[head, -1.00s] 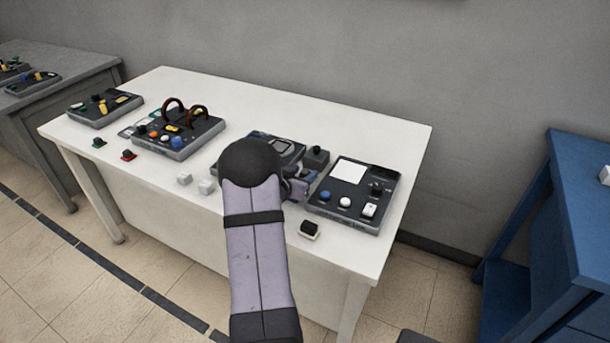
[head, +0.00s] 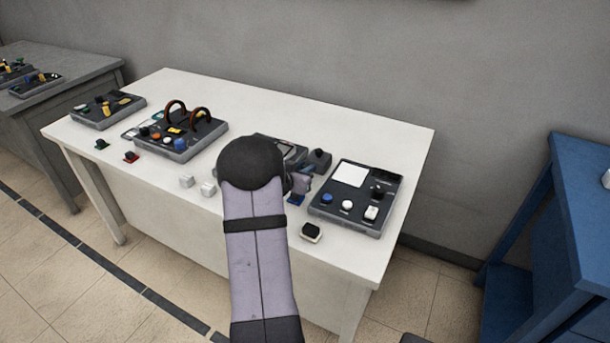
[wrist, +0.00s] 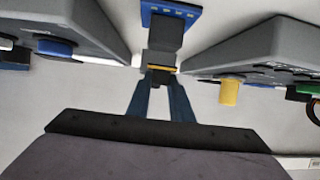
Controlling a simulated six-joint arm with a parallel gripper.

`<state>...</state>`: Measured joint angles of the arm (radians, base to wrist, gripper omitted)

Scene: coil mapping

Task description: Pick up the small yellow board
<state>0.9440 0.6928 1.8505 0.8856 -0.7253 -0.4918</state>
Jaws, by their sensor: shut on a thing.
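My gripper (wrist: 160,78) has its two blue-grey fingers closed together in the wrist view. A thin yellow edge, seemingly the small yellow board (wrist: 162,66), shows right at the fingertips, and the fingers are shut on it. Most of its face is hidden. A grey block (wrist: 160,57) and a small blue board (wrist: 170,13) show just beyond it; I cannot tell whether they touch it. In the head view my gripper (head: 300,183) is over the white table, left of the right-hand panel, largely hidden by my arm. The yellow board cannot be made out there.
Grey control panels (head: 357,194) stand on the white table (head: 300,110), one close on each side of my gripper. White cubes (head: 187,181) and a black-topped block (head: 311,232) lie near the front edge. The table's back strip is clear.

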